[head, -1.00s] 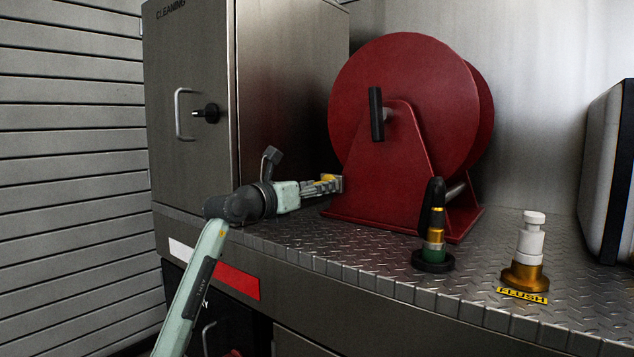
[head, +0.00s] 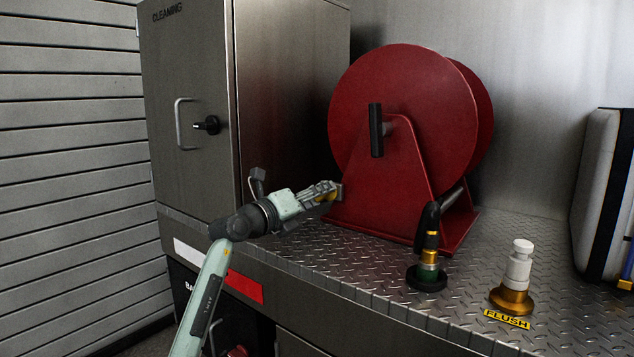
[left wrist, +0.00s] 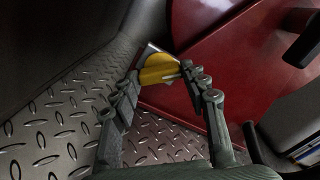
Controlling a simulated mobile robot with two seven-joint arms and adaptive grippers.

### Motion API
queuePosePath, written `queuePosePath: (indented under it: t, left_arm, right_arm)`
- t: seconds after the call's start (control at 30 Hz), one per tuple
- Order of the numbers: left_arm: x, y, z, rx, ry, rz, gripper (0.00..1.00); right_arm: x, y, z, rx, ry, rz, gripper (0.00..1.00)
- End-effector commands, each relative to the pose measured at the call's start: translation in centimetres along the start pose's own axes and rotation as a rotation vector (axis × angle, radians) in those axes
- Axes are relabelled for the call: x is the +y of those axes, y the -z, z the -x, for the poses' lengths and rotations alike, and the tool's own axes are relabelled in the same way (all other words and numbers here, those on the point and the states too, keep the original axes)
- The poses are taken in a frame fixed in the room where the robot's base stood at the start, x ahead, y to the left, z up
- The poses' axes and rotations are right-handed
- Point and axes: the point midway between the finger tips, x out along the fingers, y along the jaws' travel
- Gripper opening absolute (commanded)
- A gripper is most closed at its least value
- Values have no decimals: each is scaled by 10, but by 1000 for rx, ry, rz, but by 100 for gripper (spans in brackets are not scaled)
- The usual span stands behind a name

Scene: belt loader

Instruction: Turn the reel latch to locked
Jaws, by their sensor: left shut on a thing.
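The red reel (head: 405,110) stands on the tread-plate deck with a black crank handle (head: 376,130) on its face. The reel latch, a yellow tab with a pale metal plate, sits at the left edge of the reel's red stand; it shows best in the left wrist view (left wrist: 158,70). My left gripper (head: 331,191) reaches it from the left and is shut on it. In the left wrist view its fingers (left wrist: 160,76) lie on either side of the yellow tab. In the head view the fingers mostly hide the latch, so its setting is hard to read. My right gripper is out of view.
A steel cabinet (head: 188,60) stands at the left, close behind my left arm. A pale case (head: 597,190) stands at the far right.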

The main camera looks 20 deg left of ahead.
Motion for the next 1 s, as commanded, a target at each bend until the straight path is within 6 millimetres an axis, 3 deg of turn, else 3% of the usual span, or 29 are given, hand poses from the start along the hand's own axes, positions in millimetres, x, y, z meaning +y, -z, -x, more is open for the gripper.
queuePosePath:
  t: [0.1, 0.27, 0.7, 1.0]
  left_arm:
    - [-2, -1, 0, 1, 1, 116, 16]
    - [-1, 0, 0, 0, 2, 267, 16]
    - [0, 1, 0, 1, 1, 639, 16]
    - [0, 1, 0, 1, 0, 783, 16]
  right_arm:
    - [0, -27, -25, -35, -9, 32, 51]
    - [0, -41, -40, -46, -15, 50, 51]
    - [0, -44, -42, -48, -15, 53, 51]
    - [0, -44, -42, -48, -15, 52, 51]
